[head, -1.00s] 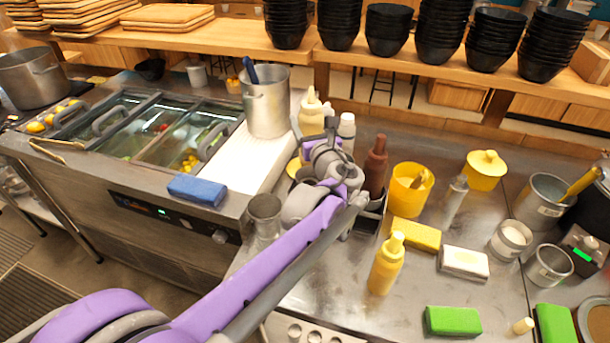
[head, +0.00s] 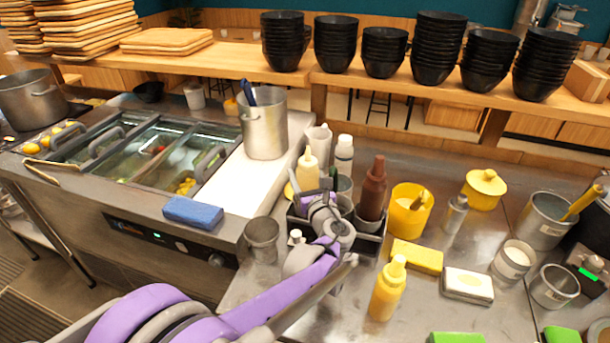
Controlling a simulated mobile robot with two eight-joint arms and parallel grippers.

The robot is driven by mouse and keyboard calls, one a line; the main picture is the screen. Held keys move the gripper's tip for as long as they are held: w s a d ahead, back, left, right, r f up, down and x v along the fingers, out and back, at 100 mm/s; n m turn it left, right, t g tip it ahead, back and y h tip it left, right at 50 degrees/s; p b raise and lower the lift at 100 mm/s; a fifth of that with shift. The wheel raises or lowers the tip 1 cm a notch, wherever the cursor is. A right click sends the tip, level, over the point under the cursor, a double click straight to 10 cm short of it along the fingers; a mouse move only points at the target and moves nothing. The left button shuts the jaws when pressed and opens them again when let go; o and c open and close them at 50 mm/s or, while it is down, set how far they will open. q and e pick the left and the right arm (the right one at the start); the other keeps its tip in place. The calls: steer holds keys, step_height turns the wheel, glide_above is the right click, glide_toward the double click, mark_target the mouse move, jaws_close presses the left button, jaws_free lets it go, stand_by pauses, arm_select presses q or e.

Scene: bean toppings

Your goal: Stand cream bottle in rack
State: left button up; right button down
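The cream bottle (head: 307,173) is pale with a pointed nozzle and stands roughly upright at the left end of the dark rack (head: 371,244). Its lower part is hidden by the rack and my arm, so I cannot see whether its base rests on the rack's floor. My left gripper (head: 326,192) is right at the bottle's right side, above the rack. Its fingers are hidden behind the wrist, so its grip does not show. A brown-red bottle (head: 373,190) stands in the rack's right part. My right gripper is not in view.
A yellow bottle (head: 387,289), a yellow sponge (head: 416,257) and a yellow tub (head: 408,220) are right of the rack. A metal cup (head: 262,240) stands to its left. A white cup (head: 320,146) and white bottle (head: 344,155) are behind it.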

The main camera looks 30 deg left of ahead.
arm_select(q)
steer(key=shift+f, duration=0.15)
steer(key=o, duration=0.5)
steer(key=shift+r, duration=0.2)
steer(key=shift+s+d, duration=0.2)
steer(key=shift+d, duration=0.1)
steer(key=v, duration=1.1)
steer(key=shift+s, duration=0.15)
